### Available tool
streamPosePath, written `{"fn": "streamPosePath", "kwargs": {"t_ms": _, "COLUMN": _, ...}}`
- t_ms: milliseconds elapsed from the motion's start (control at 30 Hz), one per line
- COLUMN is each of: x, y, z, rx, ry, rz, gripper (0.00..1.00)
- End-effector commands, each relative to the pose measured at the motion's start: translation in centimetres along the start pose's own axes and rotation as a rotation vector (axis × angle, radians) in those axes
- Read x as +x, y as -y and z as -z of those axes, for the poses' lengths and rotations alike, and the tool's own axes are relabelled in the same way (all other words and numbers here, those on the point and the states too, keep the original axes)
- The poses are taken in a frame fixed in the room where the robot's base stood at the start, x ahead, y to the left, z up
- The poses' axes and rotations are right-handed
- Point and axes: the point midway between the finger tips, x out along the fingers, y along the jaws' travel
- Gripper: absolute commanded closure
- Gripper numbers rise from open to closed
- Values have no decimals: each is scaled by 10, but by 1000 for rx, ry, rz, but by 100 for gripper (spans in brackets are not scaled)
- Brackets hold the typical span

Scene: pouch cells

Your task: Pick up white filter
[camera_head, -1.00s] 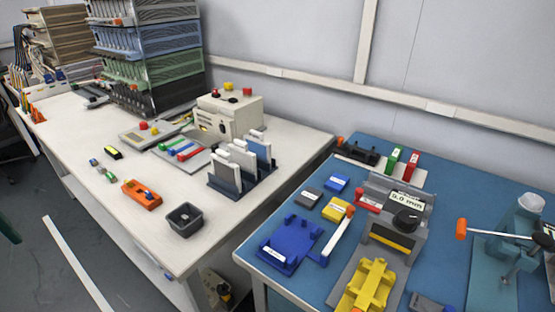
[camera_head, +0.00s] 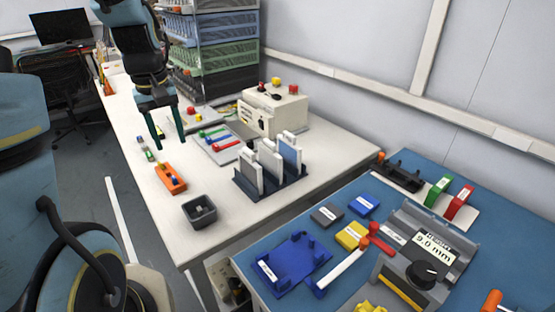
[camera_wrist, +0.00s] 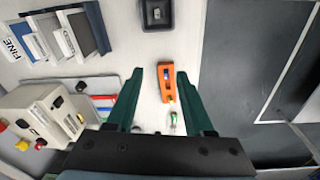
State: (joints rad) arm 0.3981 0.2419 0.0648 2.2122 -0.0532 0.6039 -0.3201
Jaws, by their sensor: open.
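Upright white panels, which look like the filters, stand in a dark slotted rack (camera_head: 243,184) on the white table. My gripper (camera_head: 170,143) is open and empty, pointing down above the table, left of and apart from the rack. In the wrist view its green fingers (camera_wrist: 160,74) frame an orange tool, with nothing gripped.
The orange tool (camera_head: 171,180) and a dark bin (camera_head: 199,211) lie left of the rack. A beige box with buttons (camera_head: 273,110) stands behind it. A blue table (camera_head: 345,275) with fixtures is at the right. Shelved trays (camera_head: 211,57) stand behind my gripper.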

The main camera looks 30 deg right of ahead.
Motion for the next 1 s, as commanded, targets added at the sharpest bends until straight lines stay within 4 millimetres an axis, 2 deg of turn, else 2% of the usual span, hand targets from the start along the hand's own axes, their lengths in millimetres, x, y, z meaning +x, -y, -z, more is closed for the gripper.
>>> {"fn": "streamPosePath", "kwargs": {"t_ms": 267, "x": 3, "y": -84, "z": 26, "rx": -55, "ry": 33, "rz": 6, "gripper": 48}}
{"fn": "streamPosePath", "kwargs": {"t_ms": 367, "x": 5, "y": -131, "z": 31, "rx": -84, "ry": 46, "rz": 14, "gripper": 48}}
{"fn": "streamPosePath", "kwargs": {"t_ms": 400, "x": 7, "y": -152, "z": 32, "rx": -95, "ry": 52, "rz": 18, "gripper": 48}}
{"fn": "streamPosePath", "kwargs": {"t_ms": 500, "x": 10, "y": -202, "z": 28, "rx": -124, "ry": 62, "rz": 32, "gripper": 48}}
{"fn": "streamPosePath", "kwargs": {"t_ms": 600, "x": 12, "y": -237, "z": 20, "rx": -147, "ry": 67, "rz": 42, "gripper": 48}}
{"fn": "streamPosePath", "kwargs": {"t_ms": 733, "x": 15, "y": -257, "z": 15, "rx": -163, "ry": 70, "rz": 50, "gripper": 48}}
{"fn": "streamPosePath", "kwargs": {"t_ms": 867, "x": 28, "y": -260, "z": 12, "rx": -168, "ry": 73, "rz": 54, "gripper": 48}}
{"fn": "streamPosePath", "kwargs": {"t_ms": 1000, "x": 50, "y": -258, "z": 11, "rx": -168, "ry": 73, "rz": 53, "gripper": 48}}
